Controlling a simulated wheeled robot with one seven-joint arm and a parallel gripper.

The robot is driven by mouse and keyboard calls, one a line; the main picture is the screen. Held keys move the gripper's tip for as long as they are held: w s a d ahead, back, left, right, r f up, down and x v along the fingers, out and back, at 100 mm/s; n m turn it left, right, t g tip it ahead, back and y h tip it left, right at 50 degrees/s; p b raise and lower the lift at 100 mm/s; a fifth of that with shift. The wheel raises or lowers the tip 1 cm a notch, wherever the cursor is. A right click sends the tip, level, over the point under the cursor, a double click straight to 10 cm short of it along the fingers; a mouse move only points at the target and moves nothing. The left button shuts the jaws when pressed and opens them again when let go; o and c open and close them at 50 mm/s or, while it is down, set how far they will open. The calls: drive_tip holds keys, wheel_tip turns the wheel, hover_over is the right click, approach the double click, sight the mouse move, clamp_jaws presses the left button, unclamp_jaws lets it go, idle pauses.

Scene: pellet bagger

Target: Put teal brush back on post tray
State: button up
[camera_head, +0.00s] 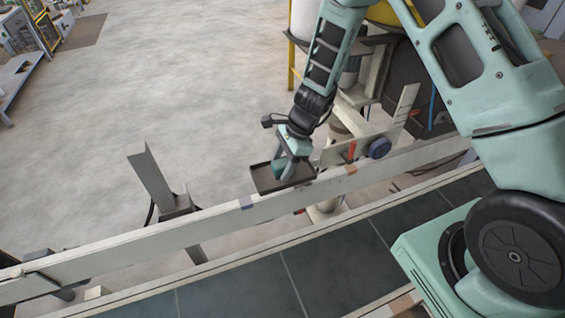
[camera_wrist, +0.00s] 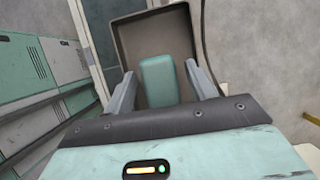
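The teal brush (camera_wrist: 160,82) shows in the wrist view as a teal block inside the dark-rimmed post tray (camera_wrist: 129,42). In the head view the brush (camera_head: 278,168) is at the tray (camera_head: 262,181), partly hidden by my gripper. My gripper (camera_wrist: 160,70) has a finger on each side of the brush in the wrist view, with a narrow gap between each finger and the brush. It is open. In the head view my gripper (camera_head: 285,165) is over the tray. I cannot tell whether the brush rests fully on the tray floor.
A long pale rail (camera_head: 130,243) runs in front of the tray, beside a dark conveyor belt (camera_head: 330,262). A grey post (camera_head: 152,175) stands to the left. A bracket with a round blue knob (camera_head: 379,148) is right of the tray. Open concrete floor lies behind.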

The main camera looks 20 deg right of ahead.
drive_tip(key=shift+r, duration=0.3)
drive_tip(key=v, duration=1.1)
drive_tip(key=s+a+r+n+g+h, duration=0.1)
drive_tip(key=s+a+r+n, duration=0.85)
drive_tip(key=s+n, duration=0.4)
drive_tip(key=s+r+n+t+h, duration=0.1)
drive_tip(key=s+r+n+h, duration=0.1)
drive_tip(key=s+n, duration=1)
drive_tip(key=shift+s+a+r+h, duration=0.3)
drive_tip(key=shift+s+a+h, duration=0.1)
drive_tip(key=shift+s, duration=0.25)
